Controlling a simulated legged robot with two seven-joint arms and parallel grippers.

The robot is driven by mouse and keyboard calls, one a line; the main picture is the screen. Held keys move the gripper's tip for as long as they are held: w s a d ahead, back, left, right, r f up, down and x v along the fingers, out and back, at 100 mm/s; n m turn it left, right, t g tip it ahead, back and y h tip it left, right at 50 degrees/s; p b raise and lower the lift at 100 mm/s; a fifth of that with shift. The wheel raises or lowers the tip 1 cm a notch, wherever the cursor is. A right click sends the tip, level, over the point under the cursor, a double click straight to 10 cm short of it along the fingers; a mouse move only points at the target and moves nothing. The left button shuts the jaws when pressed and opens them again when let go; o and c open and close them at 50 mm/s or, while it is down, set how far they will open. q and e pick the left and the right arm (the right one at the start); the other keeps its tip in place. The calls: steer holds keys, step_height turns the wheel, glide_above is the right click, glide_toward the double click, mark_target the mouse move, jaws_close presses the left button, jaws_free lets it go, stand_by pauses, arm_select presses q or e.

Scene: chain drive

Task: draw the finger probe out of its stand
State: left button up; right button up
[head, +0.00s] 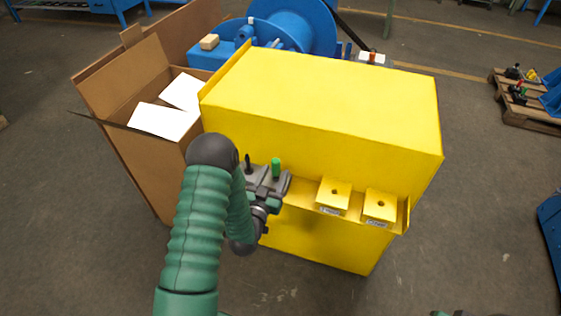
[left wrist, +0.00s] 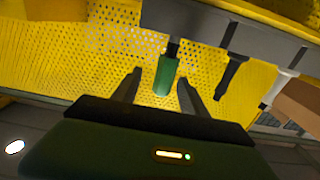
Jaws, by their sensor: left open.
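A green-handled tool, which looks like the finger probe (head: 276,165), stands upright at the front of the yellow cabinet. In the left wrist view its green handle (left wrist: 165,77) joins a dark shaft at a grey holder (left wrist: 200,40), which looks like its stand. My left gripper (head: 270,187) is at the stand. In the left wrist view the two fingers of the left gripper (left wrist: 159,90) are apart, one on each side of the green handle, with gaps visible. The gripper hides much of the stand in the head view.
Two yellow blocks with holes (head: 335,194) (head: 380,205) sit on the ledge to the right. The yellow cabinet (head: 330,95) rises behind; an open cardboard box (head: 135,85) stands left. Floor in front is clear.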

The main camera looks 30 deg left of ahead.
mark_target(279, 160)
arm_select(q)
steer(key=x, duration=0.2)
steer(key=a+x, duration=0.1)
steer(key=x, duration=0.3)
steer(key=shift+w+a+f, duration=0.1)
steer(key=shift+a+f, duration=0.15)
steer(key=shift+d+r, duration=0.15)
steer(key=shift+d, duration=0.2)
steer(key=shift+c, duration=0.3)
steer(key=shift+d, duration=0.1)
steer(key=shift+c, duration=1.3)
steer(key=shift+a, duration=0.25)
jaws_close()
